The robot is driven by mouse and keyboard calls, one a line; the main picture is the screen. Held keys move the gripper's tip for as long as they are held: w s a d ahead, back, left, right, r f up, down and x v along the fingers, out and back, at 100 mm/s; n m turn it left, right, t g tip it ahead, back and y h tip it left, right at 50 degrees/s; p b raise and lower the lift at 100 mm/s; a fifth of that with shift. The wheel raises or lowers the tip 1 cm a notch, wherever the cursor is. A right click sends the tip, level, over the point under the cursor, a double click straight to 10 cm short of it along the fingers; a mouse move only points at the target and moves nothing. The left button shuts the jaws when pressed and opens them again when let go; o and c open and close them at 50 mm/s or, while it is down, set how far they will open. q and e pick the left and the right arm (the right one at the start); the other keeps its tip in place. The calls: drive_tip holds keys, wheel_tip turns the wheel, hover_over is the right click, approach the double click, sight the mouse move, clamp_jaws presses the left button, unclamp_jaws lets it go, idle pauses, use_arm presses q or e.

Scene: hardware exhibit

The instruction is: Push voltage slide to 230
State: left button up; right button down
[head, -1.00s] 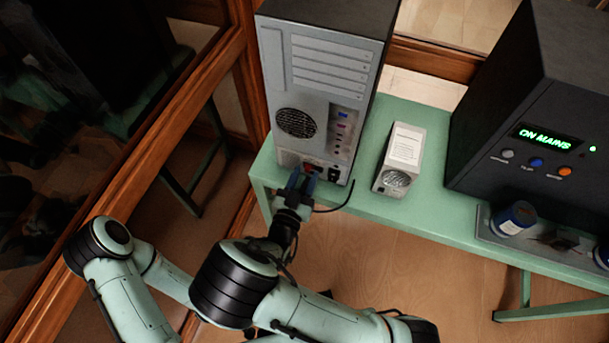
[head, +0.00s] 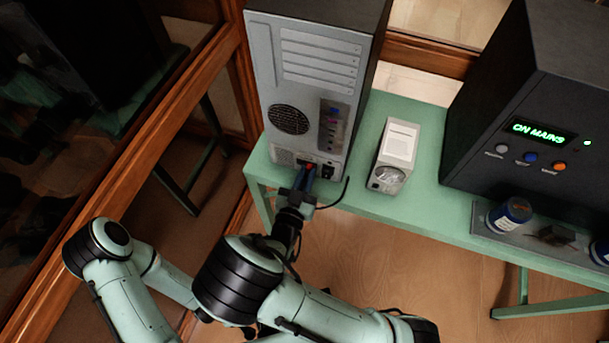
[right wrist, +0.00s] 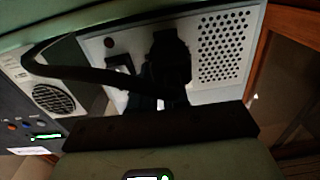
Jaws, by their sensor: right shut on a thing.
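The grey computer tower (head: 275,75) stands with its rear panel facing me. A small red part (head: 311,167) shows low on that panel, beside a black socket or switch (head: 328,172). I cannot read a voltage marking. My right gripper (head: 303,181) is at the panel's bottom edge, just below the red part. In the right wrist view, it is shut on a black power plug (right wrist: 171,48) with a thick black cord (right wrist: 85,72). The plug is against or very near the panel; I cannot tell if it is seated. My left gripper is not in view.
A small white vented box (head: 399,145) stands right of the tower on the green table (head: 420,190). Farther right is a dark unit (head: 500,110) reading "ON MAINS", with jars (head: 510,214) in front. A wood-framed glass wall is at left.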

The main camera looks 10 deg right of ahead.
drive_tip(key=shift+s+d+h, duration=0.1)
drive_tip(key=shift+d+h, duration=0.1)
drive_tip(key=shift+h, duration=0.1)
drive_tip(key=c, duration=1.1)
unclamp_jaws()
drive_tip(key=shift+s+d, duration=0.1)
drive_tip(key=shift+s+a, duration=0.1)
drive_tip(key=shift+a, duration=0.15)
drive_tip(key=b+v, duration=0.1)
drive_tip(key=v, duration=1.2)
drive_tip(key=shift+r, duration=0.15)
drive_tip(key=shift+d, duration=0.1)
